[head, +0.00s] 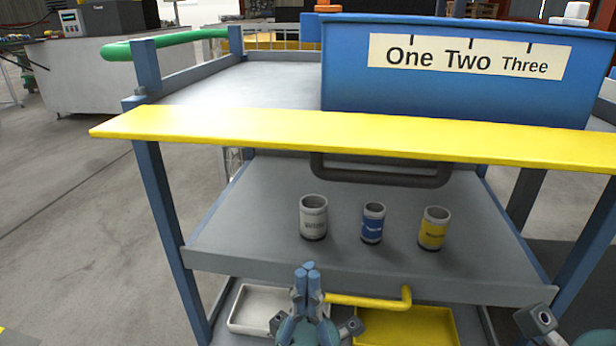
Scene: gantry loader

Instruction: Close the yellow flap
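The yellow flap (350,135) is a long flat board across the front of the blue-framed cart, at the height of its upper deck. It lies roughly level and sticks out toward me, below the blue bin (450,95) labelled "One Two Three". My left gripper (308,268) is at the bottom centre, pointing up, with its blue fingers together and nothing seen between them. It is apart from the flap and appears in front of the middle shelf's edge. Part of my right gripper (538,320) shows at the lower right; its fingertips cannot be made out.
A white can (313,217), a blue can (372,223) and a yellow can (433,228) stand on the middle shelf (260,220). A dark bar handle (380,175) hangs under the flap. Below are a white tray (245,312), a yellow tray (425,330) and a yellow handle (370,300).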

